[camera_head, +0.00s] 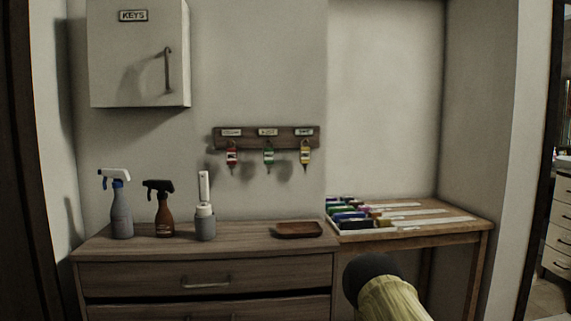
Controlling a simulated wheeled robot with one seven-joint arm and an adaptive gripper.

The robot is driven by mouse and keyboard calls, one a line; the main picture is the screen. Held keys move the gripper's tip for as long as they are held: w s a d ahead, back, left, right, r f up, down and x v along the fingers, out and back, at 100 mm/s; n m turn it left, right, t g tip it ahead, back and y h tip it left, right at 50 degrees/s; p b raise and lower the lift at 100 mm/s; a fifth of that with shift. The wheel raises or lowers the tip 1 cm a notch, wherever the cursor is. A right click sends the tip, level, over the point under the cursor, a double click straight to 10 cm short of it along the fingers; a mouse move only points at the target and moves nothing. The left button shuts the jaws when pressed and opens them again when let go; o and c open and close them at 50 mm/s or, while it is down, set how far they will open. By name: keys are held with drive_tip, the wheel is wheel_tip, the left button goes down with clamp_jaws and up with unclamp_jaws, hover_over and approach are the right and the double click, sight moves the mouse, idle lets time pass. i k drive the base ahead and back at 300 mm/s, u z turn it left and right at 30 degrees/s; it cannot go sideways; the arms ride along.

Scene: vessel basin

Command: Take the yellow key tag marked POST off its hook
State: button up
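A yellow key tag (305,158) hangs at the right end of a dark wooden hook rail (258,139) on the wall. A small white label (305,131) sits on the rail above it; its lettering and any marking on the tag are too small to read surely. A green key tag (268,157) hangs in the middle and a red key tag (231,157) at the left. The hooks themselves are too small to make out clearly.
Below the rail stands a wooden drawer chest (160,245) with two spray bottles (121,212) (163,212), a grey and white container (205,222) and a brown tray (297,229). A side table (460,234) holds coloured items. A KEYS cabinet (138,55) hangs upper left.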

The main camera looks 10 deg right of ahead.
sight(305, 151)
drive_tip(key=u, duration=0.8)
drive_tip(key=i, duration=0.75)
drive_tip(key=z, duration=0.35)
